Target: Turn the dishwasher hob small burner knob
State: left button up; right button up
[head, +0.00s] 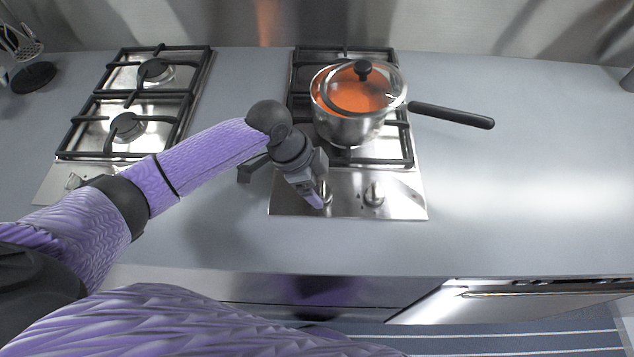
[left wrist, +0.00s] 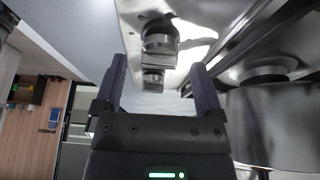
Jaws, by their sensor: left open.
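The right hob (head: 290,205) is a steel plate with two round metal knobs on its front strip. The right knob (head: 374,194) is clear in the head view. The left knob (head: 327,193) is partly hidden by my left gripper (head: 316,195), which reaches down over it from the left. In the left wrist view, one knob (left wrist: 160,38) and a second one behind it (left wrist: 153,80) line up in the gap between the open fingers of my left gripper (left wrist: 159,66). Contact between the fingers and a knob cannot be told. My right gripper is out of view.
A steel pot (head: 347,129) with a glass lid and orange contents stands on the right hob, its black handle (head: 452,115) pointing right. A second hob (head: 128,127) is on the left. The grey counter (head: 520,190) is clear at right. A utensil holder (head: 20,45) stands far left.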

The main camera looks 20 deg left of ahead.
pick_arm(q)
jog(key=shift+d+f, duration=0.1)
jog(key=shift+f, duration=0.05)
jog(key=shift+c, duration=0.8)
grip_shut()
jog(key=shift+r+n+p, duration=0.2)
jog(key=shift+n+p, duration=0.2)
jog(key=shift+p, duration=0.45)
jog(key=n+p, duration=0.2)
jog(key=n+t+p, duration=0.1)
jog(key=n+p, duration=0.1)
jog(key=p, duration=0.1)
jog(key=n+t+y+p, duration=0.1)
jog(key=p, duration=0.1)
jog(key=shift+s+d+r+n+p, duration=0.2)
jog(key=shift+s+n+p, duration=0.1)
jog(key=shift+n+p, duration=0.1)
jog(key=n+p, duration=0.1)
jog(key=n, duration=0.1)
jog(key=n+y+p, duration=0.1)
jog(key=p, duration=0.1)
jog(key=shift+s+d+f+n+t, duration=0.1)
jog(key=shift+d+f+n+t, duration=0.1)
jog(key=shift+n+t, duration=0.2)
jog(key=shift+d+n+y+p, duration=0.1)
jog(key=shift+n+y+p, duration=0.65)
jog(key=shift+n, duration=0.45)
jog(key=shift+d+f+n+t+y+p, duration=0.15)
jog(key=shift+n+t+y+p, duration=0.3)
jog(key=shift+n, duration=0.95)
